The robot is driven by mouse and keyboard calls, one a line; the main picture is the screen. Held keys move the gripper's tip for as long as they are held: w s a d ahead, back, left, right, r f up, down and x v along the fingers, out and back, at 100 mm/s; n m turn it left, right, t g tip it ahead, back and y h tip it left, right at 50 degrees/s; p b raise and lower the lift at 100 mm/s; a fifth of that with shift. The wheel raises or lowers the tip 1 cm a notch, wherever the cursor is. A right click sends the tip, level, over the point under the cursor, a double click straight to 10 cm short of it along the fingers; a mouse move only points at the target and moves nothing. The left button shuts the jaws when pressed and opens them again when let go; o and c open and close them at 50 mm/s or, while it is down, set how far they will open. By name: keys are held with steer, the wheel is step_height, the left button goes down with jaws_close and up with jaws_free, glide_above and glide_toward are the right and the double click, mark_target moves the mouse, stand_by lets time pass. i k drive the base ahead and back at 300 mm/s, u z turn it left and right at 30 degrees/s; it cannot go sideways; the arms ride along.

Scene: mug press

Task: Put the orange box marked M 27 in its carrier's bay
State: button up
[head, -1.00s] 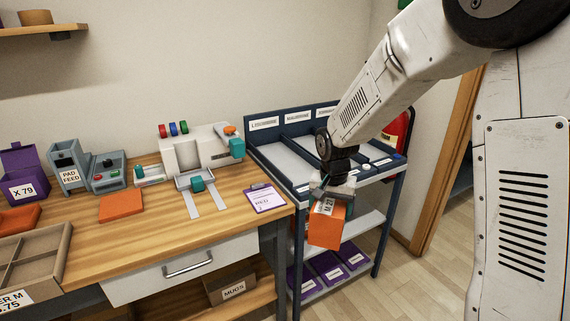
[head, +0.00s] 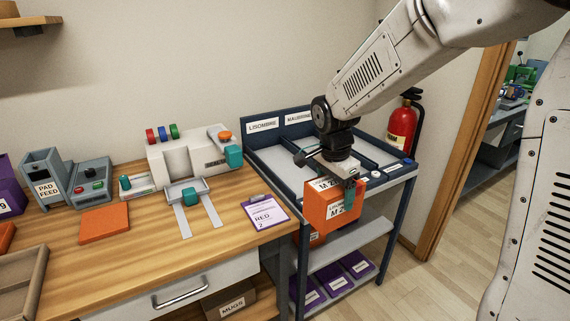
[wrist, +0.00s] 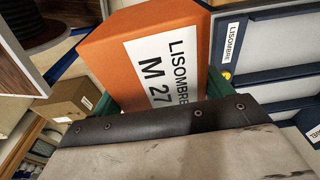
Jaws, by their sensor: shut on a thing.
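The orange box (head: 323,210) is held by my gripper (head: 335,180), beside the front edge of the blue-grey cart. Its white label reads LISOMBRE M 27 in the wrist view (wrist: 135,60). My gripper is shut on the box, with its green fingers partly showing on either side in the wrist view (wrist: 160,98). The LISOMBRE bay (head: 268,154) is at the left of the cart's top, under a sign with that name. The box is in front of the cart top, outside the bays. My arm and gripper hide part of the bays and the signs to the right.
Raised blue rims and dividers edge the cart's top (head: 397,178). Purple boxes (head: 333,278) sit on its bottom shelf. Another orange item (head: 317,239) partly shows below the held box. The workbench (head: 150,250) stands left; a red fire extinguisher (head: 401,130) is behind right.

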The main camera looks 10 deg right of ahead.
mark_target(298, 179)
steer(key=i, duration=1.1)
